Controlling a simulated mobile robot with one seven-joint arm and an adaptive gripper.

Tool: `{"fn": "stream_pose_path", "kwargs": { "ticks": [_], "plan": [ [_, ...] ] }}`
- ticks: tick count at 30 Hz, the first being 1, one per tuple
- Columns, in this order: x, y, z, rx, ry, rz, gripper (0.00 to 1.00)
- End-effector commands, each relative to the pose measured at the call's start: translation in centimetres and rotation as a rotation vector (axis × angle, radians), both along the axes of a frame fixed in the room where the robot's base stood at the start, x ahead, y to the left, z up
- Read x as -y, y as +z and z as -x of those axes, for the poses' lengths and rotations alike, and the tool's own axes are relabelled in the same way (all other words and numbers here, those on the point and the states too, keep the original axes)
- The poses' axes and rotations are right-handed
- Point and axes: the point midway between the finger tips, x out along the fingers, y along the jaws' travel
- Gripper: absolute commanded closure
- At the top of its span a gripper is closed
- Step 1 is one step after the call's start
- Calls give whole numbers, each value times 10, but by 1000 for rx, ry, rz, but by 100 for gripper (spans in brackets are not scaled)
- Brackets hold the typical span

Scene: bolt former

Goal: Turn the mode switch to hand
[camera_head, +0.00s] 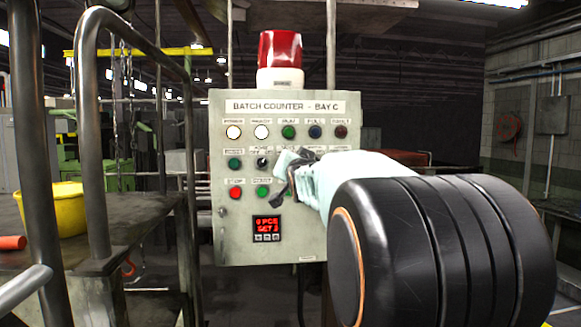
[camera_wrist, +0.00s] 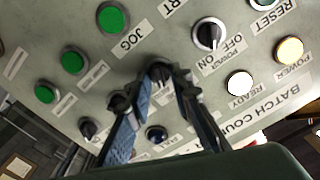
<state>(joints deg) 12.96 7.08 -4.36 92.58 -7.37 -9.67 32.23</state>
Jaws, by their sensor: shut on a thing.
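The grey control panel (camera_head: 225,220), titled BATCH COUNTER - BAY C, faces me. My gripper (camera_head: 288,178) reaches its middle row from the right and hides part of it. In the wrist view, the picture of the panel is turned nearly upside down. There my gripper (camera_wrist: 164,76) has its two fingers on either side of a black selector knob (camera_wrist: 159,69), shut on it. I take this knob for the mode switch, but its label and pointer are covered or unreadable.
The POWER OFF/ON knob (camera_wrist: 207,35) sits beside the held one. Another black knob (camera_wrist: 119,102) is close to a finger. Green buttons (camera_wrist: 113,18) and a blue lamp (camera_wrist: 156,133) are near. A red beacon (camera_head: 280,50) tops the panel; a metal rail (camera_head: 90,140) stands left.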

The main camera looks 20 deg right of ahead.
Motion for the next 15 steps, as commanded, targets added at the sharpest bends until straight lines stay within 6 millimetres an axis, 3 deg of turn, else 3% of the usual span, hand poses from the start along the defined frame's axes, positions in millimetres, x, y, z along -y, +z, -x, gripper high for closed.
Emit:
{"fn": "stream_pose_path", "kwargs": {
  "ticks": [15],
  "plan": [
    [-1, -2, 0, -122, -1, 432, 100]
  ]
}}
